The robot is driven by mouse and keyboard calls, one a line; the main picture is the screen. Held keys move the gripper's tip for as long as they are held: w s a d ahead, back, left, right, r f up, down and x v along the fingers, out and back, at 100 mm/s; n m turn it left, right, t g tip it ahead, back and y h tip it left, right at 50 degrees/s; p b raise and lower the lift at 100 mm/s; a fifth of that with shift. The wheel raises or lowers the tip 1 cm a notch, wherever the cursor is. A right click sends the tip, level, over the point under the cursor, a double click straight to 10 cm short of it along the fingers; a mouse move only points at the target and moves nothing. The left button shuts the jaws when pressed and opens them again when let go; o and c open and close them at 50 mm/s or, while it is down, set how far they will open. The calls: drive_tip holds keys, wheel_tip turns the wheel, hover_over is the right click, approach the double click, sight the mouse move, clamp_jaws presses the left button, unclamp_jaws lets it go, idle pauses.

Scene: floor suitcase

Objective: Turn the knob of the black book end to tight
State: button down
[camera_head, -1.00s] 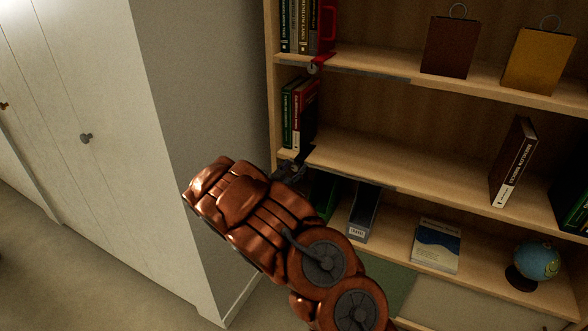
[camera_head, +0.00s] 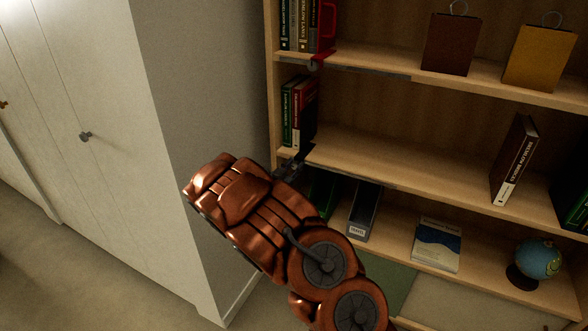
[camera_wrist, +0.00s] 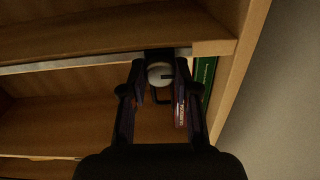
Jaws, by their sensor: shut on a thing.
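The black book end (camera_head: 309,153) is at the left end of the middle shelf, beside a red book (camera_head: 304,112) and a green book. In the wrist view its pale round knob (camera_wrist: 160,73) has a dark mark pointing to the right. My gripper (camera_wrist: 159,76) has one finger on each side of this knob, below the shelf board, and is shut on it. In the head view my gripper (camera_head: 288,170) is small and dark at the shelf's front edge, and it hides the knob.
A red book end (camera_head: 326,28) with a grey knob under the board is on the shelf above. A white wardrobe (camera_head: 120,150) stands left.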

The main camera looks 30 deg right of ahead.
drive_tip(key=m+b, duration=0.1)
drive_tip(key=b, duration=0.1)
drive_tip(key=m+b, duration=0.2)
drive_tip(key=b, duration=0.1)
drive_tip(key=shift+a+f, duration=0.1)
drive_tip(key=shift+f, duration=0.3)
drive_tip(key=m+b, duration=1.4)
drive_tip(key=b, duration=0.3)
drive_tip(key=shift+s+r, duration=0.1)
drive_tip(key=shift+r, duration=0.05)
drive_tip(key=shift+r+m, duration=0.1)
drive_tip(key=shift+m, duration=0.2)
drive_tip(key=c, duration=0.9)
unclamp_jaws()
